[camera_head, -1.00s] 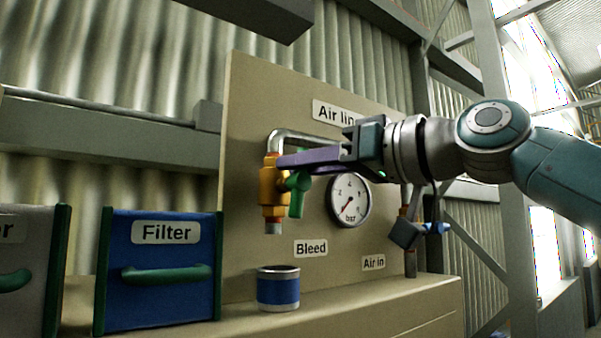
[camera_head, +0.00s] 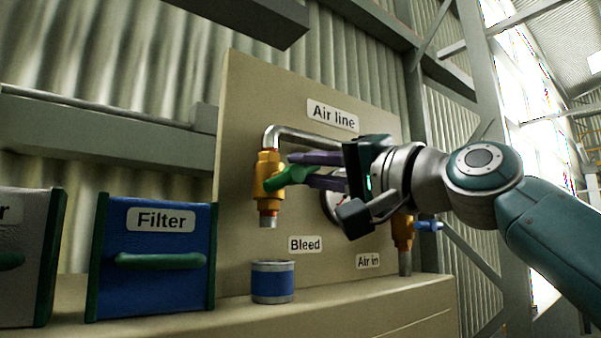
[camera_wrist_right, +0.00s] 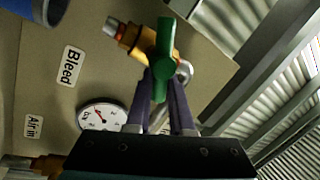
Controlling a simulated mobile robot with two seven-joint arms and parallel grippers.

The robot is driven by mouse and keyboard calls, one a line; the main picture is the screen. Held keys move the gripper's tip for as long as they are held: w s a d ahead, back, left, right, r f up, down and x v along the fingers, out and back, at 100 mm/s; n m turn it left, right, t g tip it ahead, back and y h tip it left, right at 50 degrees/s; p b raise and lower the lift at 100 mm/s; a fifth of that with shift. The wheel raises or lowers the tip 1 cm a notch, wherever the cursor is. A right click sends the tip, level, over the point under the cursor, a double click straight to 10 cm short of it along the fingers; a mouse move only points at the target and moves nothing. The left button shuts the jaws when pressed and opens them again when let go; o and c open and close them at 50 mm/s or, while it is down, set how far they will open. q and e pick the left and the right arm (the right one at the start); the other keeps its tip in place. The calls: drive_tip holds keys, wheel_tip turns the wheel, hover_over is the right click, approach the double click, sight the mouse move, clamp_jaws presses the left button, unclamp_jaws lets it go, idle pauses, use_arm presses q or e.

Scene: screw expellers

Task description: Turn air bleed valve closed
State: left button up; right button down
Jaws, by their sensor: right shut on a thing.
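The air bleed valve is a brass body (camera_head: 267,163) on the beige panel above the "Bleed" label (camera_head: 305,244). Its green handle (camera_head: 284,177) points right and slightly up, across the vertical body. My right gripper (camera_head: 299,168) comes in from the right with its purple fingers shut on the handle, one above and one below. In the right wrist view the handle (camera_wrist_right: 164,50) lies between the fingertips (camera_wrist_right: 163,84), with the brass body (camera_wrist_right: 133,40) behind it. My left gripper is not in view.
A pressure gauge (camera_wrist_right: 100,116) sits partly behind my right gripper in the head view. A brass "Air in" valve with a blue handle (camera_head: 430,226) is at the lower right. A blue-banded cup (camera_head: 272,283) stands on the ledge under the bleed outlet. The blue Filter box (camera_head: 150,285) is left.

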drive_tip(key=m+t+p, duration=0.1)
drive_tip(key=m+p, duration=0.1)
drive_tip(key=m, duration=0.2)
drive_tip(key=shift+d+f+h, duration=0.1)
drive_tip(key=shift+h, duration=0.3)
drive_tip(key=shift+w+d+f+m+t+h+p, duration=0.1)
drive_tip(key=shift+f+m+t+h+p, duration=0.25)
drive_tip(key=shift+m, duration=0.4)
drive_tip(key=shift+m+t+h+p, duration=0.15)
drive_tip(key=shift+m+p, duration=0.25)
drive_tip(key=shift+m, duration=0.35)
drive_tip(key=shift+f, duration=0.1)
drive_tip(key=c, duration=0.8)
unclamp_jaws()
drive_tip(key=b+v, duration=0.5)
drive_tip(key=v, duration=0.5)
